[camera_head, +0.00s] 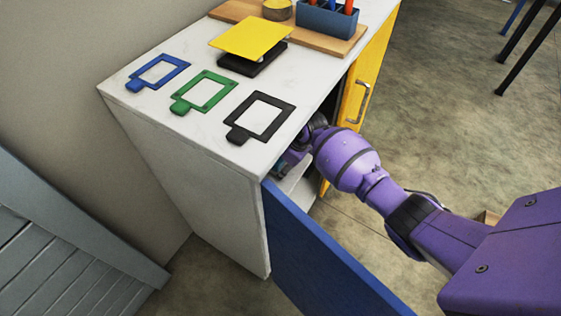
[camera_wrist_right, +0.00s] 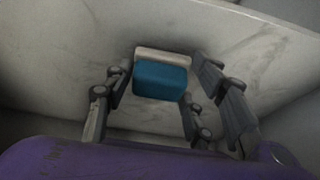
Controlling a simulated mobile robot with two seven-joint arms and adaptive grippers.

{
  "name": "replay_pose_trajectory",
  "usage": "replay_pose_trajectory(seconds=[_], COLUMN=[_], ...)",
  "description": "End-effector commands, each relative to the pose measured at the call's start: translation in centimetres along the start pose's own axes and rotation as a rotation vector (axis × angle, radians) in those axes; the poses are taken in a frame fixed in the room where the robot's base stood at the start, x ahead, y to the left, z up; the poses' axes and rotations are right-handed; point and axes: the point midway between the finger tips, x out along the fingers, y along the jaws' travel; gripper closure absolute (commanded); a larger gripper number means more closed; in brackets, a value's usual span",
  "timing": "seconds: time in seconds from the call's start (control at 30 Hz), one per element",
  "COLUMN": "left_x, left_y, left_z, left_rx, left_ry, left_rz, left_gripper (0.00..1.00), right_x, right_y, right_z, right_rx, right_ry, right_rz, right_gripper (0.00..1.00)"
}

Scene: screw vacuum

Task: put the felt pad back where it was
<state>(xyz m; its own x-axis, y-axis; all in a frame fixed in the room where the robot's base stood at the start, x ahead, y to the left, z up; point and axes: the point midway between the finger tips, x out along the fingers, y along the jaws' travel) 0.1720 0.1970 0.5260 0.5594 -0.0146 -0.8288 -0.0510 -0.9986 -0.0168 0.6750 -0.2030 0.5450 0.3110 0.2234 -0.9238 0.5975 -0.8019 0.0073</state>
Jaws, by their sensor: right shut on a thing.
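My right arm reaches into the open cabinet (camera_head: 190,165) under its white top, so most of the right gripper is hidden in the head view. In the right wrist view the right gripper (camera_wrist_right: 160,66) is shut on a small blue block with a pale layer along its far edge, which looks like the felt pad (camera_wrist_right: 160,82). The pad sits between the fingers, in front of a pale, scuffed surface inside the cabinet. I cannot tell whether the pad touches that surface. My left gripper is not in view.
A blue door (camera_head: 325,260) stands open at the front, and a yellow door (camera_head: 372,70) is farther back. On top lie blue (camera_head: 170,63), green (camera_head: 212,78) and black (camera_head: 282,118) frames, a yellow sheet (camera_head: 250,38) on a black block, and a wooden board (camera_head: 340,46).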

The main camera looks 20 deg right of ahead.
Motion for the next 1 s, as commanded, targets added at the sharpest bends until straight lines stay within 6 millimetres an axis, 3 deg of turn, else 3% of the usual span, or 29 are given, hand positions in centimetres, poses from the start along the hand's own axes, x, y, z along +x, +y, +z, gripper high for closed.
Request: replay_pose_trajectory(seconds=[0.17,0.2,0.3,0.7,0.97,1.0], left_x=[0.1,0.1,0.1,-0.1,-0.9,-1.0], left_y=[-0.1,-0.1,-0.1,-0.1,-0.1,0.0], left_z=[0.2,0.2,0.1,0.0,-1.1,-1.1], left_rx=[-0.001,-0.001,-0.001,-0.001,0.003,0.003], left_ry=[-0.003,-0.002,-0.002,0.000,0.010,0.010], left_rz=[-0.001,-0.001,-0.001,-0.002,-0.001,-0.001], left_gripper=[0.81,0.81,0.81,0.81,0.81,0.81], right_x=[0.4,0.3,0.3,-0.2,-5.1,-5.7], right_y=[0.0,0.0,0.0,0.0,0.2,0.1], right_z=[0.2,0.1,0.1,-0.1,-0.2,0.6], right_rx=[0.000,0.000,0.000,-0.001,-0.004,-0.001], right_ry=[0.000,0.000,0.000,0.001,0.004,-0.002], right_rz=[0.000,0.000,0.000,0.001,0.004,0.001], right_gripper=[0.70,0.44,0.31,0.31,0.31,0.31])
